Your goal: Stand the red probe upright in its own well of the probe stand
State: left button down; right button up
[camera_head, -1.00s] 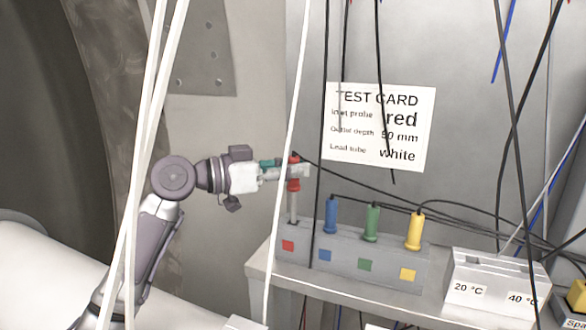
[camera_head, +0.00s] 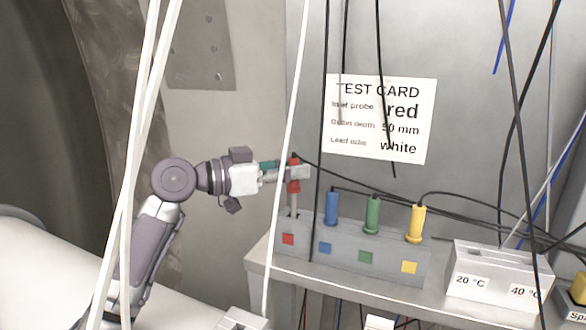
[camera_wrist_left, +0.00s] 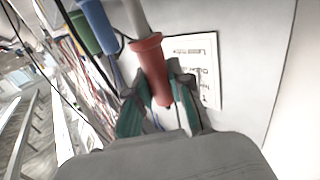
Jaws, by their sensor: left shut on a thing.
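My left gripper (camera_head: 293,171) is shut on the red probe (camera_head: 293,187) above the left end of the probe stand (camera_head: 345,252). The probe is upright, red handle on top and grey shaft down. The shaft's lower end meets the stand's top at the red-marked well; how deep it sits I cannot tell. In the left wrist view the red handle (camera_wrist_left: 152,62) lies between the green-lined fingers. Blue (camera_head: 331,209), green (camera_head: 372,214) and yellow (camera_head: 415,223) probes stand in the other wells. My right gripper is not in view.
The stand rests on a grey shelf (camera_head: 258,266). A white block (camera_head: 497,282) marked 20 °C and 40 °C stands to its right. White tubes (camera_head: 287,130) and black cables hang in front. A test card (camera_head: 380,120) is on the wall behind.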

aim_at(293, 192)
pick_arm(q)
jog(key=shift+f+b, duration=0.95)
jog(key=shift+f, duration=0.35)
jog(key=shift+s+f+b, duration=0.3)
jog(key=shift+f+b, duration=0.1)
jog(key=shift+f, duration=0.1)
jog(key=shift+s+d+f, duration=0.1)
jog(key=shift+d+f, duration=0.05)
jog(key=shift+f, duration=0.1)
jog(key=c, duration=1)
grip_release()
jog(key=shift+s, duration=0.15)
jog(key=shift+o, duration=0.2)
